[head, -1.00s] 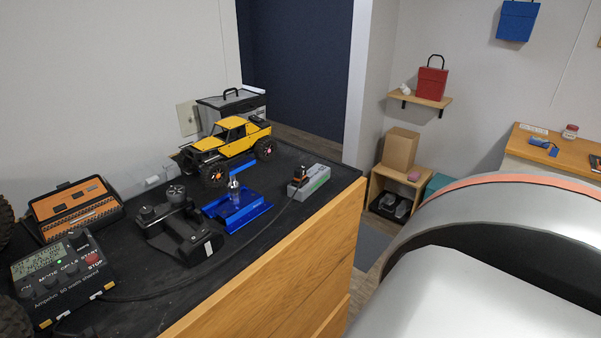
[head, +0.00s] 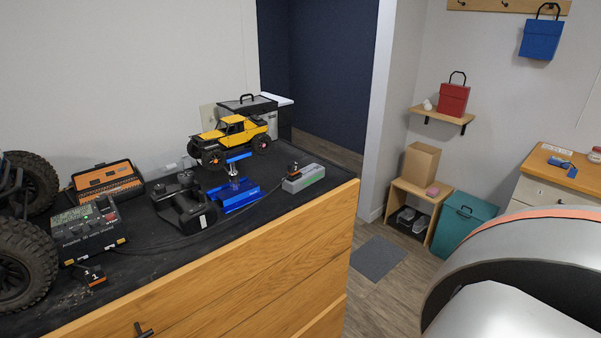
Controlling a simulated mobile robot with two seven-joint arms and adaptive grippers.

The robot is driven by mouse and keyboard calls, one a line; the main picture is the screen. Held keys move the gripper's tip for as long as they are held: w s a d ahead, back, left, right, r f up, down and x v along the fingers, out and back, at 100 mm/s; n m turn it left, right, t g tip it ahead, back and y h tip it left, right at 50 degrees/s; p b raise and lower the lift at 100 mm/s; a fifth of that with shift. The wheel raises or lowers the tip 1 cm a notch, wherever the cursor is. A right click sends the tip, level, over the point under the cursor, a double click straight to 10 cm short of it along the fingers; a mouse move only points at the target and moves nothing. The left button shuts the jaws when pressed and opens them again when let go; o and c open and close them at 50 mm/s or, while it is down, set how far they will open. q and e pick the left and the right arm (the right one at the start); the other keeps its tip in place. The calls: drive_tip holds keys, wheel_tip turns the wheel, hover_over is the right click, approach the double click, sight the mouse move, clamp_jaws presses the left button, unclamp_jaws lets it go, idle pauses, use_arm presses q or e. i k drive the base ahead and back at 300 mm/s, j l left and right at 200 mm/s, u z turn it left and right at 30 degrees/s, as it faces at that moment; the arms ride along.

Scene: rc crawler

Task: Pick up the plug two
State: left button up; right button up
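A small black and orange plug (head: 92,276) with a white mark that looks like a 1 lies near the front edge of the black bench top, beside the charger (head: 88,234). Another dark plug with orange (head: 294,169) sits at the end of a grey battery pack (head: 304,179) on the right of the bench; its number is too small to read. A black cable runs from the charger toward the battery. I cannot tell for sure which plug is plug two. Neither of my grippers is in view; only a silver part of my own body shows at lower right.
A black transmitter (head: 184,203), a blue stand (head: 234,197) and a yellow crawler (head: 232,138) crowd the bench. Large black tires (head: 27,262) stand at the left, with an orange case (head: 105,182) behind. The bench's right corner is clear. Floor is open beyond it.

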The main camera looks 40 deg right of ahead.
sight(295, 172)
drive_tip(key=l+u, duration=0.1)
drive_tip(key=l, duration=0.35)
drive_tip(key=k+l, duration=0.15)
drive_tip(key=l, duration=0.35)
drive_tip(key=k+l+u, duration=0.15)
drive_tip(key=l, duration=0.3)
drive_tip(key=l+u, duration=0.1)
drive_tip(key=l, duration=0.35)
drive_tip(key=k, duration=0.05)
